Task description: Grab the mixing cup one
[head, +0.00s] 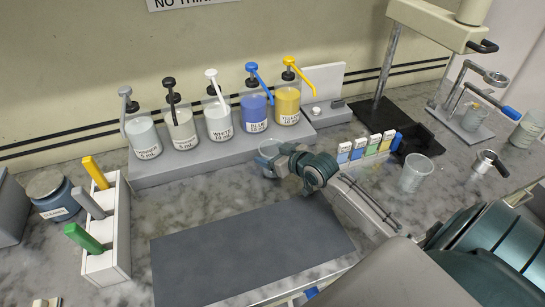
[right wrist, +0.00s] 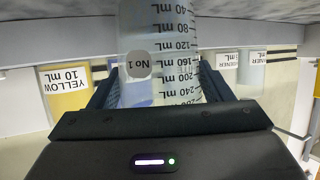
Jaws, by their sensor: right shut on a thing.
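The mixing cup one is a clear cup with millilitre marks and a "No 1" label, seen upside down in the right wrist view (right wrist: 160,45). My right gripper (right wrist: 160,85) is shut on it, with a dark finger on each side of the cup. In the head view, the cup (head: 268,152) shows at the tip of my right gripper (head: 285,160), in front of the pump bottles and behind the dark mat. My gripper partly hides the cup there. My left gripper is not in view.
A grey stand (head: 200,160) holds several pump bottles, including blue (head: 254,108) and yellow (head: 287,103). Another clear cup (head: 416,174) stands to the right. A white rack (head: 118,232) with coloured handles stands left. The dark mat (head: 245,255) is clear.

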